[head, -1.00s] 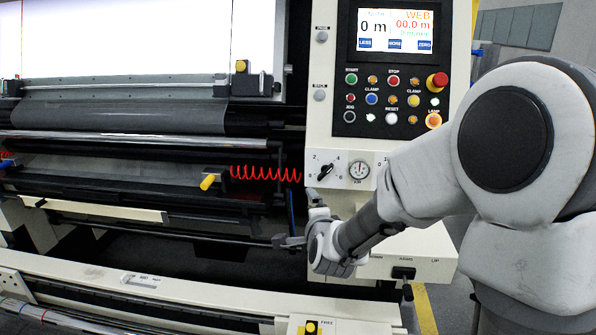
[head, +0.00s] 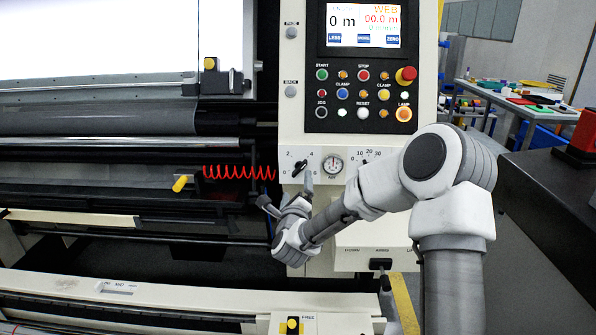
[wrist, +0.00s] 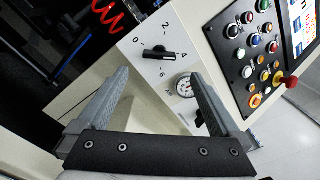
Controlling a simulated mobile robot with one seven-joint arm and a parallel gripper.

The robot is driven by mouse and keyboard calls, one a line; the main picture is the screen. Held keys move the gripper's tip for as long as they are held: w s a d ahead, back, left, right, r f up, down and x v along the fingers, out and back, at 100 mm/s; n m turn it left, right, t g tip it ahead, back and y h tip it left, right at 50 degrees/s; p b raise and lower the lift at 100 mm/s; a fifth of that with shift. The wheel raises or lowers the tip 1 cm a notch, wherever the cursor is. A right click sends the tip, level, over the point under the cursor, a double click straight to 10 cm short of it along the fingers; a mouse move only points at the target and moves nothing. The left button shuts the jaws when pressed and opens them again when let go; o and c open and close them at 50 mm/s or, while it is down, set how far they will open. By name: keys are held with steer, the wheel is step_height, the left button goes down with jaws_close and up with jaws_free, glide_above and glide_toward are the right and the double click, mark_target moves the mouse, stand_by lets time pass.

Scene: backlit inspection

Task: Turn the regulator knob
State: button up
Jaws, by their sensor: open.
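A black bar-shaped knob with a 0-to-6 scale (head: 299,168) sits on the cream panel, left of the round air gauge (head: 332,164). In the wrist view the knob (wrist: 155,52) lies beyond the fingertips, its bar almost level across the picture. My gripper (head: 286,194) is just below the knob in the head view, fingers pointing up. In the wrist view my gripper (wrist: 160,76) is open, with nothing between its fingers and panel surface visible through the gap. The right finger partly overlaps the area beside the gauge (wrist: 184,87). The knob is not touched.
A second black knob (wrist: 200,117) is partly behind the right finger. The button panel (head: 363,95) and screen (head: 363,25) are above. A red coiled hose (head: 240,173) hangs left of the knob. A crank handle (head: 381,266) juts out below. A cluttered table (head: 515,100) stands far right.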

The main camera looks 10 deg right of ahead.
mark_target(298, 170)
steer(key=w, duration=0.3)
steer(key=w+d, duration=0.1)
steer(key=w, duration=0.3)
steer(key=w+d, duration=0.1)
steer(key=w, duration=0.2)
steer(key=shift+w, duration=0.3)
steer(key=c, duration=1.2)
